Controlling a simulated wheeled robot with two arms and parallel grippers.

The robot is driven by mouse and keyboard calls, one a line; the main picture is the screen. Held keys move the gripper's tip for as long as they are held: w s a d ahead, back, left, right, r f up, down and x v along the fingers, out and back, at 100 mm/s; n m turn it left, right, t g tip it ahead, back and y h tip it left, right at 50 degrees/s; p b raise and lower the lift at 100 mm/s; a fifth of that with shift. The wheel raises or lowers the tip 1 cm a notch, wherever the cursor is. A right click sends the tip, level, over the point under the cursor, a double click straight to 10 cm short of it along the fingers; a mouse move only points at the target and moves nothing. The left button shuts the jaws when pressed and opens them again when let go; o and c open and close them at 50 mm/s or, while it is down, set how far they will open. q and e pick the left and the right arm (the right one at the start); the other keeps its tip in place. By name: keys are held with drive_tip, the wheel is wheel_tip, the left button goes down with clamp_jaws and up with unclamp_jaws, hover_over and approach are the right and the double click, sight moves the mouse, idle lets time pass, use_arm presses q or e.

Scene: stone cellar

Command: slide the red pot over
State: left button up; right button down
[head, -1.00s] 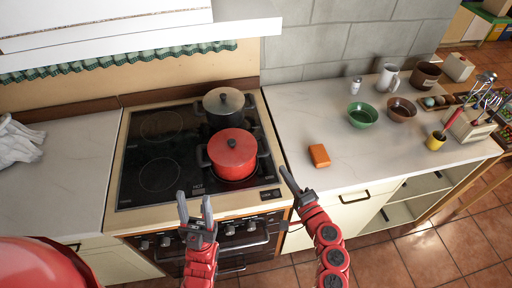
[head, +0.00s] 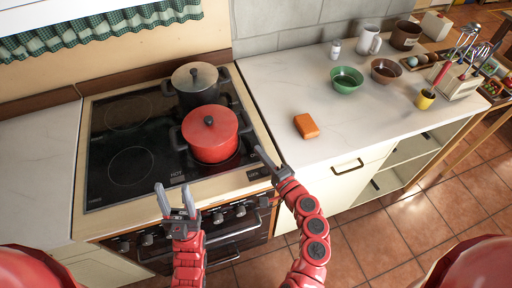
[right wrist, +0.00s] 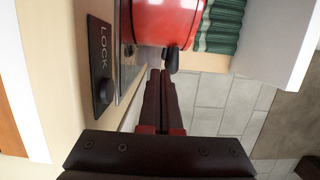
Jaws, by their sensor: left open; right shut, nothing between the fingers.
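The red pot (head: 212,140), lidded with a black knob and dark side handles, stands on the front right burner of the black cooktop (head: 100,190). It also shows at the top of the right wrist view (right wrist: 165,22), with a dark handle toward the fingers. My left gripper (head: 177,200) is open and empty, in front of the stove's front edge. My right gripper (head: 266,163) is shut and empty, near the front right corner of the stove, right of the pot and apart from it. Its closed fingers (right wrist: 158,95) point toward the pot handle.
A dark grey pot (head: 195,84) stands directly behind the red pot. The left burners are clear. An orange block (head: 306,126) lies on the right counter (head: 290,85). A green bowl (head: 346,80), a brown bowl (head: 386,71), mugs and a yellow cup (head: 425,99) stand farther right.

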drive_tip(key=p+x, duration=0.1)
drive_tip(key=x, duration=0.3)
drive_tip(key=p+x, duration=0.1)
drive_tip(key=x, duration=0.2)
drive_tip(key=shift+w+a+r, duration=0.2)
drive_tip(key=shift+w+a, duration=0.05)
drive_tip(key=shift+w, duration=0.1)
drive_tip(key=shift+w+a+f, duration=0.15)
drive_tip(key=shift+w+a, duration=0.1)
drive_tip(key=shift+w, duration=0.1)
drive_tip(key=shift+w, duration=0.1)
